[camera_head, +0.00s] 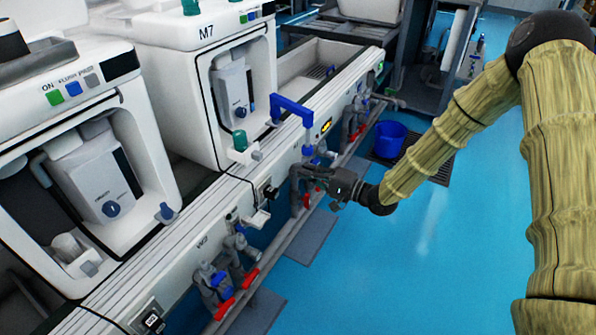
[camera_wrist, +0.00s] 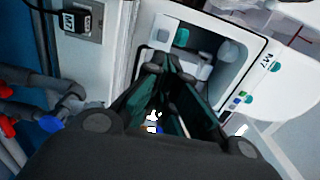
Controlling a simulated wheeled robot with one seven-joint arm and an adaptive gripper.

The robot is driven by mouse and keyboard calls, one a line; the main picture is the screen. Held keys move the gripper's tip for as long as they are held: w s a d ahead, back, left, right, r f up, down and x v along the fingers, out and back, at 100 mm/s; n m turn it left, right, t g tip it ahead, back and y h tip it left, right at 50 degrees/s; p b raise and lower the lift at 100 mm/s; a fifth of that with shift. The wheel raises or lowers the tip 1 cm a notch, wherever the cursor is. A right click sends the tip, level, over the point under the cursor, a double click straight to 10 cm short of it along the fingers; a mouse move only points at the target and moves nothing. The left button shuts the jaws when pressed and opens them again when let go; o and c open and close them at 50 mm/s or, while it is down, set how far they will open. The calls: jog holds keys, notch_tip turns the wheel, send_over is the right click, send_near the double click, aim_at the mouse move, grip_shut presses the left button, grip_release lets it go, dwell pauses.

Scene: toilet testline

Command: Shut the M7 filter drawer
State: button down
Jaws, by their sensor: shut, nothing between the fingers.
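The white M7 unit (camera_head: 190,75) stands on the bench in the head view, its label on top and a recessed front bay holding a grey-white module (camera_head: 234,88). In the wrist view the M7 unit (camera_wrist: 276,83) appears rotated, its bay beyond the fingers. I cannot clearly make out the filter drawer or how far it is open; the fingers may hide part of it. My gripper (camera_head: 299,173) is at the bench's front side, right of and below the M7 bay, near pipes. In the wrist view my gripper (camera_wrist: 160,66) has its fingers together and holds nothing.
A blue angled pipe (camera_head: 292,105) rises from the bench edge above my gripper. Valves with red handles (camera_head: 225,307) and a grey rail line the bench front. A blue bucket (camera_head: 388,139) stands on the floor behind my arm. The blue floor (camera_head: 345,270) nearby is clear.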

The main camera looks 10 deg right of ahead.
jog(key=b, duration=0.2)
send_near(247, 152)
jog(key=w+f, duration=0.3)
jog(key=w, duration=0.2)
jog(key=shift+w+a, duration=0.25)
jog(key=shift+a, duration=0.1)
jog(key=shift+r, duration=0.1)
